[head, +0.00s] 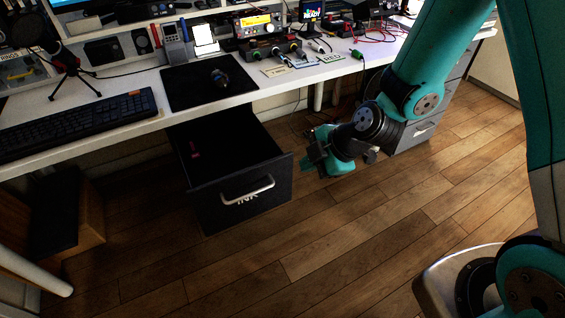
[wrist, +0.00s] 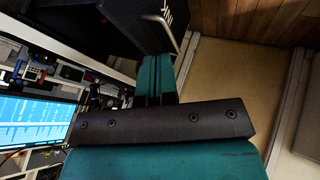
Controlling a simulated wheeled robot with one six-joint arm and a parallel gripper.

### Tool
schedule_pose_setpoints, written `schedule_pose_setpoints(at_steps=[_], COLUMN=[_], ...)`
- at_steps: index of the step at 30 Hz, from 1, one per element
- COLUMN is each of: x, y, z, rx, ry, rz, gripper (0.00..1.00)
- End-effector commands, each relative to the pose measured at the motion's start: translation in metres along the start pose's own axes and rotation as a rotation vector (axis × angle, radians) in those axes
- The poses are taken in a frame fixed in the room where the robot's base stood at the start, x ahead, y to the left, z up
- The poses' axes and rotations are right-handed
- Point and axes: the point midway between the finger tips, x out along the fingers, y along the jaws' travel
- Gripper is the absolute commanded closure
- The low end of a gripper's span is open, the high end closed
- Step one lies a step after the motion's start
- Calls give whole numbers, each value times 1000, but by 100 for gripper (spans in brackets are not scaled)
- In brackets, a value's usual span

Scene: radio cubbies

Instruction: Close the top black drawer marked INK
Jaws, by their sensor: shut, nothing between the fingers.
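The black drawer marked INK (head: 240,201) is pulled out from under the white desk in the head view. Its silver bar handle (head: 247,187) is on the front, partly over the white lettering. A small reddish item (head: 194,150) lies inside the drawer. My gripper (head: 307,165) is just right of the drawer front in the head view, and it looks apart from it. In the wrist view, the teal fingers of my gripper (wrist: 155,80) are together with nothing between them. The dark drawer front (wrist: 95,25) and its handle (wrist: 163,32) show beyond the fingertips.
The white desk (head: 130,117) carries a keyboard (head: 75,125), a black mat (head: 180,90), a mouse and electronics. A grey drawer unit (head: 418,133) stands behind my arm. A wooden box (head: 88,225) is at the lower left. The wooden floor (head: 310,240) before the drawer is clear.

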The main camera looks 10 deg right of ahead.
Motion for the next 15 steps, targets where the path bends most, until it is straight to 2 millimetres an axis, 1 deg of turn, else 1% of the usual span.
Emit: schedule_pose_setpoints(at_steps=[1,3,10,11,12,15], x=[12,28,76,80,80,87], y=[-1,-2,-2,1,11,23], z=[0,0,0,-1,-1,-1], rx=[-1,-1,-1,-1,0,1], ry=[1,1,1,1,1,1], rz=[-4,-5,-4,-1,3,1], gripper=[100,100,100,100,100,100])
